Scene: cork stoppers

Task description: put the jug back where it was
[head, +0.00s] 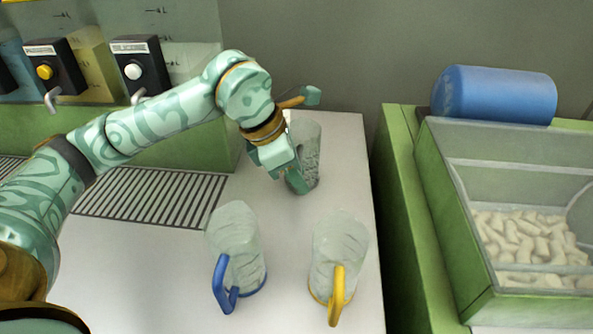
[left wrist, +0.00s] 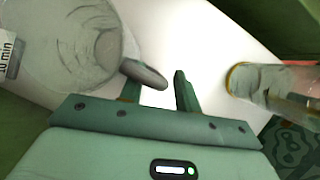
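A clear jug (head: 308,150) stands at the back of the white counter, partly behind my left gripper. In the left wrist view this jug (left wrist: 85,40) fills the upper left, and its grey handle (left wrist: 145,74) points toward the gap between my fingers. My left gripper (head: 297,185) is beside the jug at its handle side. Its fingers (left wrist: 158,92) are apart, with white counter showing between them. The handle overlaps the left finger in view; I cannot tell whether they touch. A blue-handled jug (head: 235,245) and a yellow-handled jug (head: 340,255) stand nearer. My right gripper is out of view.
A slotted drain grille (head: 150,197) lies at left, below dispensers with a yellow button (head: 44,72) and a white button (head: 133,71). Right of a gap, a green bin (head: 450,205) holds cork stoppers (head: 525,240), with a blue cylinder (head: 495,94) behind.

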